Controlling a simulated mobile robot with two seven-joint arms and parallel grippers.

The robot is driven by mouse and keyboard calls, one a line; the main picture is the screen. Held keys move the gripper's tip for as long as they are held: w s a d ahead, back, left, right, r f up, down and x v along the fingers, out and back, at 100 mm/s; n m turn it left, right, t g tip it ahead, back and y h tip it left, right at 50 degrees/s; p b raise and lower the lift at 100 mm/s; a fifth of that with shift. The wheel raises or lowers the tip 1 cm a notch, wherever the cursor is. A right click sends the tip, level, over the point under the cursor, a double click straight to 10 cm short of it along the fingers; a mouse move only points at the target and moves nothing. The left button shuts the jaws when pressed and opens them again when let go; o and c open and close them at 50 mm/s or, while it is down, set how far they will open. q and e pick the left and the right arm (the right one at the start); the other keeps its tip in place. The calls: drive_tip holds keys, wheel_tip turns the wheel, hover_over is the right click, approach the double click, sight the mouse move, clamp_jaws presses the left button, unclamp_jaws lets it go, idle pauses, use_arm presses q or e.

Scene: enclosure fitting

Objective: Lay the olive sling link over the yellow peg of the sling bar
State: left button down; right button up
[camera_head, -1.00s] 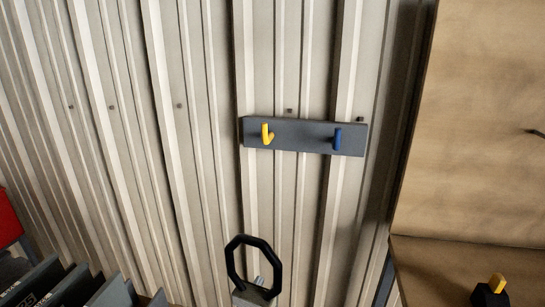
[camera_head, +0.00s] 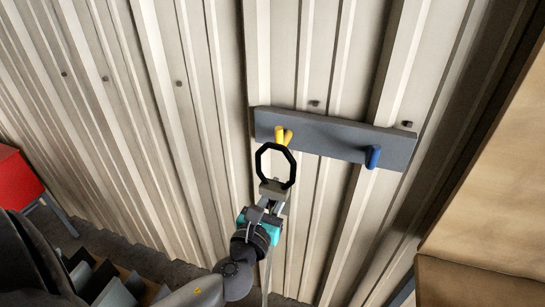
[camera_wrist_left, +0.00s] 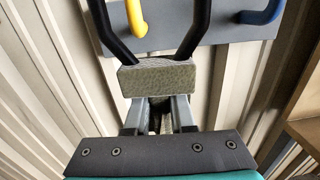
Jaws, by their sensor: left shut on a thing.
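The sling link is a black octagonal ring with a grey-olive block (camera_head: 273,188) at its lower end; the block also shows in the left wrist view (camera_wrist_left: 157,77). My left gripper (camera_head: 268,203) is shut on this block, with the ring pointing up. The sling bar (camera_head: 335,138) is a dark grey plate on the wall. Its yellow peg (camera_head: 284,136) shows just above the ring's top edge. In the left wrist view the yellow peg (camera_wrist_left: 136,18) appears between the ring's two sides, nearer the left one. I cannot tell whether ring and peg touch. My right gripper is out of view.
A blue peg (camera_head: 373,157) stands at the bar's right end. Ribbed metal wall (camera_head: 200,120) lies behind. A red box (camera_head: 17,178) is at the far left, and a brown board (camera_head: 490,185) is at the right.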

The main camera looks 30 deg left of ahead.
use_arm(q)
drive_tip(key=shift+w+a, duration=2.3)
drive_tip(key=shift+w, duration=2.6)
drive_tip(key=shift+n+y, duration=0.4)
drive_tip(key=shift+y, duration=0.1)
drive_tip(key=shift+w+a+f+b, duration=0.1)
drive_tip(key=shift+w+f+b, duration=0.15)
drive_tip(key=shift+f+b, duration=0.75)
drive_tip(key=shift+w+a+f+b, duration=0.1)
drive_tip(key=shift+w+f+b, duration=0.15)
drive_tip(key=shift+f+b, duration=0.7)
drive_tip(key=shift+w+f+b, duration=0.25)
drive_tip(key=shift+f+b, duration=0.65)
drive_tip(key=shift+b, duration=0.1)
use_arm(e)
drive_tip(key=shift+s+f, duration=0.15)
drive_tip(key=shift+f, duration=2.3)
use_arm(q)
drive_tip(key=c, duration=0.7)
unclamp_jaws()
drive_tip(key=shift+f, duration=0.1)
drive_tip(key=shift+s, duration=0.15)
